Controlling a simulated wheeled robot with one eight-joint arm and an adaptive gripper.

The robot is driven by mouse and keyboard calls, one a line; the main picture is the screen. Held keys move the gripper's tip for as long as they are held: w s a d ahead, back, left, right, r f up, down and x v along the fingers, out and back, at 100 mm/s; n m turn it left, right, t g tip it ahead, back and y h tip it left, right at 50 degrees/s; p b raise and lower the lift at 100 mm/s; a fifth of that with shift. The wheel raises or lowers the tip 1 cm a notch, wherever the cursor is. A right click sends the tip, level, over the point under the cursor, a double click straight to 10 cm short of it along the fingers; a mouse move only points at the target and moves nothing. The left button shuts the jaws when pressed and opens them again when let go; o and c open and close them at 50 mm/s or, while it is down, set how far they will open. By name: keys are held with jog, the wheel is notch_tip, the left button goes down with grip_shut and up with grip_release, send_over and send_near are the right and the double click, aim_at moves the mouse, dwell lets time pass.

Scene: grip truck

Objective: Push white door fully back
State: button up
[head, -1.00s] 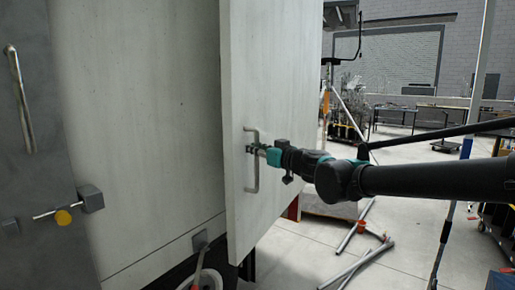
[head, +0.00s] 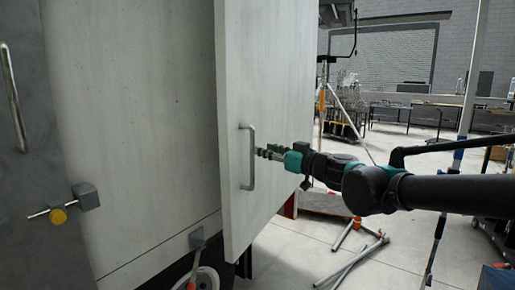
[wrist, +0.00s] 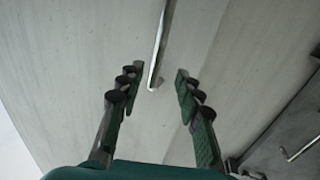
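The white door (head: 262,85) stands swung open, its panel angled out from the pale wall behind it. Its metal handle (head: 249,157) is a vertical bar on the door's face. It also shows in the wrist view (wrist: 158,48), ahead of and roughly between the fingers. My gripper (head: 262,153) is just right of the handle in the head view. In the wrist view my gripper (wrist: 160,84) has its two fingers spread wide with nothing between the tips. The handle's end appears beyond the fingertips, apart from them.
A grey panel with a long handle (head: 12,98) is at the left. Loose pipes (head: 352,255) lie on the floor at the right. A pole stand (head: 455,165) stands further right.

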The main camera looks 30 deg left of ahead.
jog(key=v, duration=0.3)
jog(key=shift+s+d, duration=0.1)
jog(key=shift+d, duration=0.1)
dwell(0.3)
jog(key=w+d+f+m+h, duration=0.2)
jog(key=d+f+m+h, duration=0.15)
jog(key=d+f, duration=0.95)
jog(key=w+d+f+m+h, duration=0.25)
jog(key=d+f+h, duration=0.25)
jog(key=d+f, duration=0.75)
jog(key=s+d+f+m+h, duration=0.3)
jog(key=d+f, duration=0.2)
jog(key=d, duration=0.5)
jog(key=s+d+f+m+h, duration=0.3)
jog(key=d+f, duration=0.2)
jog(key=d, duration=0.5)
jog(key=s+d+f+m+h, duration=0.3)
jog(key=s+d+f, duration=0.1)
jog(key=d, duration=0.6)
jog(key=shift+f+g, duration=0.4)
jog(key=shift+f, duration=0.45)
